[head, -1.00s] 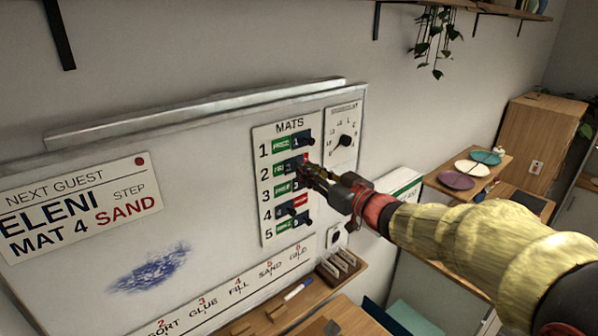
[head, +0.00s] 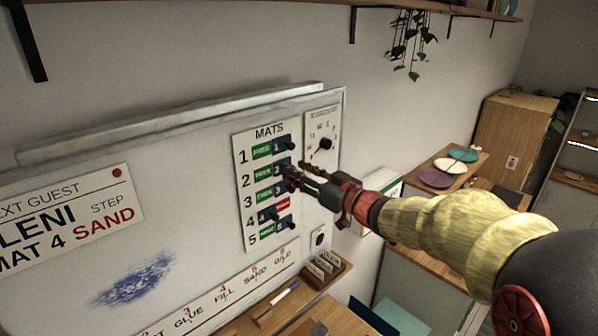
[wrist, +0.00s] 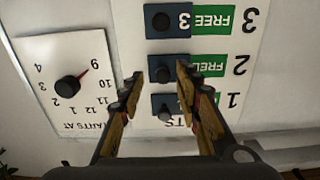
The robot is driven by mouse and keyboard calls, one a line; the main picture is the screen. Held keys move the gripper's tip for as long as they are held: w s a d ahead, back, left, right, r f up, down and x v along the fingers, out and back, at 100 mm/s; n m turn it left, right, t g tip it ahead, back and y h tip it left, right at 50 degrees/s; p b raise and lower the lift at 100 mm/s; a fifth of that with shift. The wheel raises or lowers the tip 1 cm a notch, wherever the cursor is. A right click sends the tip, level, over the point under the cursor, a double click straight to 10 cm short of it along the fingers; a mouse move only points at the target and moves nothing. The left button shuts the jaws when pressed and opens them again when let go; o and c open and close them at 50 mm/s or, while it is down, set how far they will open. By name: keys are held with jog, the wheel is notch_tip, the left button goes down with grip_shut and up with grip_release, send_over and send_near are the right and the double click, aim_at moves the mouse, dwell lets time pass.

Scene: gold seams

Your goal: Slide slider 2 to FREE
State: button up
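The MATS panel (head: 241,190) hangs on the whiteboard with several numbered slider rows. Slider 2 (head: 282,170) is a dark block with a round knob, at the right of its row, with the green label (head: 262,170) showing to its left. In the wrist view, upside down, slider 2 (wrist: 164,75) sits left of its green FREE label. My gripper (head: 297,173) is in front of the panel at row 2. Its fingers (wrist: 160,75) are open, one on each side of slider 2's knob, with gaps visible. The right finger overlaps part of the FREE label.
Slider 1 (wrist: 165,113) and slider 3 (wrist: 164,21) are close by, also beside green labels. Slider 4 (head: 268,215) is at the left, with red showing to its right. A dial (wrist: 68,86) is mounted beside the panel. A card holder (head: 324,267) stands below.

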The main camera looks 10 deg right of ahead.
jog(key=v, duration=1.2)
